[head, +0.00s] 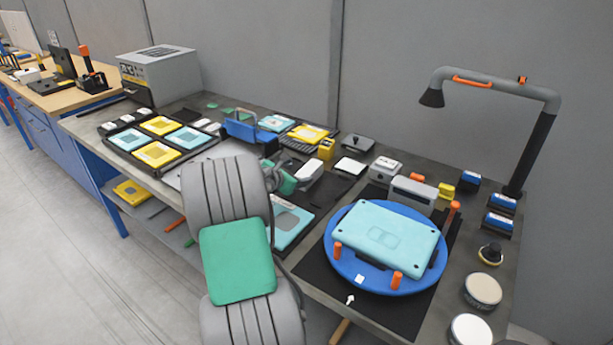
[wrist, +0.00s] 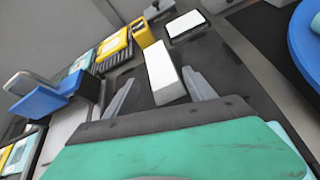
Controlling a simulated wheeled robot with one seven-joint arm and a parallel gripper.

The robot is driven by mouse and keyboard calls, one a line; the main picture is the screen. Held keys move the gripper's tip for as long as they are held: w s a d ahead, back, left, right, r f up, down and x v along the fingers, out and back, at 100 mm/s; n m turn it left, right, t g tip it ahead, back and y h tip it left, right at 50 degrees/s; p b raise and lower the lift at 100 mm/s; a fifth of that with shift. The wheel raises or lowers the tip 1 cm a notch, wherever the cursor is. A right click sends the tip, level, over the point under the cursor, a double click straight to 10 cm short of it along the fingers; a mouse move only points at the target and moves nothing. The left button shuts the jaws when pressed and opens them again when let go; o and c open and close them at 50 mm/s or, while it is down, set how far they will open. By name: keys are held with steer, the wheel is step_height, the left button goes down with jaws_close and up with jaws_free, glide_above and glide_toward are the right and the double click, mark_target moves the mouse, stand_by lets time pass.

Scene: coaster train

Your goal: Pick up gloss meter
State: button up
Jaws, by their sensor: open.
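No label marks the gloss meter. The likeliest match is a white-topped block with grey sides (head: 310,169), just beyond my gripper in the head view. In the wrist view the white-topped block (wrist: 162,68) lies on the dark mat, between and ahead of my two grey fingers. My gripper (wrist: 158,77) is open, with nothing held. The fingers point towards the block's near end; I cannot tell their height above it. In the head view my gripper (head: 288,180) is partly hidden behind my arm.
A blue turntable (head: 344,270) with a light-blue case (head: 388,234) stands at the right. A lamp (head: 540,95) rises at the back right.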

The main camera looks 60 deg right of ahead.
mark_target(303, 173)
steer(key=p+x, duration=0.1)
steer(key=x, duration=0.6)
steer(key=shift+s+d+f, duration=0.15)
steer(key=shift+d+f, duration=0.05)
steer(key=shift+f, duration=0.1)
steer(key=shift+a, duration=0.1)
steer(key=shift+c, duration=0.2)
steer(key=shift+r, duration=0.1)
jaws_close()
